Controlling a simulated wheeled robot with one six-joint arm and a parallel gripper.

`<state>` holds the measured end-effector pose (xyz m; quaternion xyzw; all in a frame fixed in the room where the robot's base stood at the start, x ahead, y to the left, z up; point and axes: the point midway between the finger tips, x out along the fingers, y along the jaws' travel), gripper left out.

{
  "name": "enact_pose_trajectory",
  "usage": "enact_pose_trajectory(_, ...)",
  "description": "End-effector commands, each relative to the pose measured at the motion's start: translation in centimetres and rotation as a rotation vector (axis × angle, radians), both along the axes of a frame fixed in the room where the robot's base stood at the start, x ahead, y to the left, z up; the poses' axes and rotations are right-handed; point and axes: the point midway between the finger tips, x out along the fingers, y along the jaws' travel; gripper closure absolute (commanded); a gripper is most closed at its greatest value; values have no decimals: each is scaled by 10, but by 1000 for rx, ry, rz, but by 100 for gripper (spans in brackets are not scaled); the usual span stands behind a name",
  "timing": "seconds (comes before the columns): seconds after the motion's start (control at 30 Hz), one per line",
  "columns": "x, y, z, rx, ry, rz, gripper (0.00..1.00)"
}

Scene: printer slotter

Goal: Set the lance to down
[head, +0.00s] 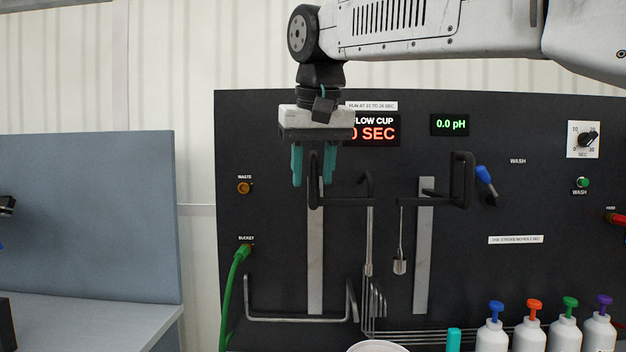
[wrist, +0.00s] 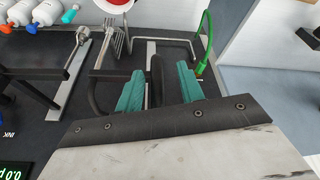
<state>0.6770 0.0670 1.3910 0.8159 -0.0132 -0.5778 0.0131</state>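No label in view reads lance. A black bent tube (head: 313,196) hangs in front of the left metal rail on the dark panel, and a similar black bent arm (head: 462,180) is at the right rail. My gripper (head: 313,178) points down at the top of the left tube. Its two teal fingers are apart, one on each side of the tube. In the wrist view, the black tube (wrist: 156,78) shows between the fingers of my gripper (wrist: 160,92), with gaps visible. I cannot tell whether either finger touches it.
A green hose (head: 233,280) hangs at the left. A metal loop frame (head: 295,319) is below the tube. Ladle-like tools (head: 400,262) hang between the rails. Pump bottles (head: 490,335) stand at lower right. A blue-handled valve (head: 483,174) is by the right arm.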

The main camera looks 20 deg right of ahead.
Motion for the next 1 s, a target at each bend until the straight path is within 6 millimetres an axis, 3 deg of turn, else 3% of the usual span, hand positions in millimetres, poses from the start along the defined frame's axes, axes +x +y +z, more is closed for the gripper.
enact_pose_trajectory(0.1,6,0,35,16,-47,-48,62)
enact_pose_trajectory(0.23,1,-4,55,29,-65,-103,62)
enact_pose_trajectory(0.7,23,-8,-6,32,-54,-121,62)
enact_pose_trajectory(1.0,29,-9,-20,33,-56,-120,62)
